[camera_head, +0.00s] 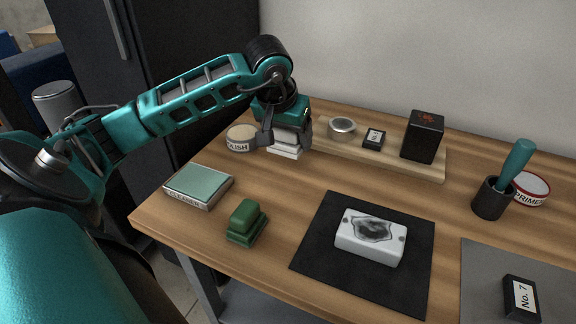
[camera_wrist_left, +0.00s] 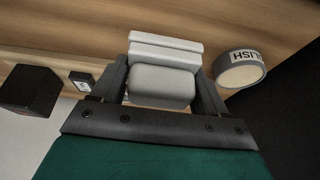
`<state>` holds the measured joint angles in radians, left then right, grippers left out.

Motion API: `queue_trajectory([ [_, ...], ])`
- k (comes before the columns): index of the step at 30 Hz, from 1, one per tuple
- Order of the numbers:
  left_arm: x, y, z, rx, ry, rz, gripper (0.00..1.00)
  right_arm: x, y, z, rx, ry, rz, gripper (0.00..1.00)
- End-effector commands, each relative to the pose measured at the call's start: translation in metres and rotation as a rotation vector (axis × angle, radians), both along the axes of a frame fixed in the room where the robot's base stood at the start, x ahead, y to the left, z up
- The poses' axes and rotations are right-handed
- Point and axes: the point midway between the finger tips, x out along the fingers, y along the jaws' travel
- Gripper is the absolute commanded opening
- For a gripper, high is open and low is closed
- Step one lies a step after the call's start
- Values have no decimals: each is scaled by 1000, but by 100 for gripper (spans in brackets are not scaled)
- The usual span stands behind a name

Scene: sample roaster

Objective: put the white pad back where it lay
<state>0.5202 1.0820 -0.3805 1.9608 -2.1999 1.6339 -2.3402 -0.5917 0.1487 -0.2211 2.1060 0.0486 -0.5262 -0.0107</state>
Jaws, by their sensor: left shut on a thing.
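The white pad (camera_head: 285,152) has a layered white base and a rounded grip on top. My left gripper (camera_head: 287,133) is shut on that grip, near the back left of the wooden table. The pad's base is low over the table or on it; I cannot tell which. In the left wrist view the pad (camera_wrist_left: 165,52) sits between the two fingers of the gripper (camera_wrist_left: 162,88), its grip clasped and its base beyond the fingertips. A tin marked "POLISH" (camera_head: 240,144) stands just left of the pad. My right gripper is not in view.
Right of the pad, a wooden board (camera_head: 429,167) holds a metal tin (camera_head: 341,130), a small tag and a black box (camera_head: 423,136). In front are a teal-topped box (camera_head: 199,183), a green pad (camera_head: 245,223) and a black mat (camera_head: 330,283) bearing a white block (camera_head: 368,252).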

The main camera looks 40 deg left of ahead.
Motion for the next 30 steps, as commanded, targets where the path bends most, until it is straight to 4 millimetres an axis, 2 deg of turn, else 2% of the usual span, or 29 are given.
queue_trajectory([
  [1, 0, 0, -11, -2, 2, 1, 45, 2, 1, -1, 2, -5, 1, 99],
  [8, 0, 0, -27, -1, 0, 0, 45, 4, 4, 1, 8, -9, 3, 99],
  [16, 0, -1, -65, -2, 0, -1, 45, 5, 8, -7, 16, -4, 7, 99],
  [28, 0, 0, -70, 1, -2, -1, 45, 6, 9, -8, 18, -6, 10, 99],
  [29, 0, 0, -68, 1, -1, -1, 77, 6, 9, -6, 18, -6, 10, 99],
  [30, 0, 0, -68, 0, -1, 0, 81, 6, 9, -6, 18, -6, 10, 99],
])
